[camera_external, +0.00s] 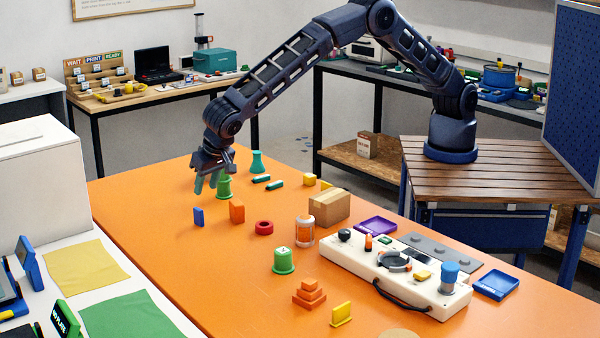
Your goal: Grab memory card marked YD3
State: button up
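No marking YD3 is legible, so I cannot tell which piece is the memory card. Small upright flat pieces on the orange table include a blue one (198,216), an orange one (237,212) and a yellow one (341,314). Two small dark green bars (268,182) lie farther back. My gripper (206,184) points down over the far left part of the table, above and behind the blue piece. Its teal fingers look apart, with nothing seen between them. A green round-based piece (224,187) stands close by it, partly hidden by the hand.
A cardboard box (329,205), an orange-and-clear jar (304,231), a red ring (264,228) and a green knob-like piece (283,261) stand mid-table. A white device panel (345,254) fills the right side. The left front of the orange table (190,265) is clear.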

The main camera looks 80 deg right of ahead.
aim_at(199, 208)
jog(key=x, duration=0.4)
jog(key=shift+w+f, duration=0.1)
jog(key=shift+f, duration=0.15)
jog(key=shift+w+a+x, duration=0.1)
jog(key=shift+a+x, duration=0.05)
jog(key=shift+x, duration=1.2)
jog(key=shift+w+a+x, duration=0.1)
jog(key=shift+a+x, duration=0.05)
jog(key=shift+x, duration=1.2)
grip_shut()
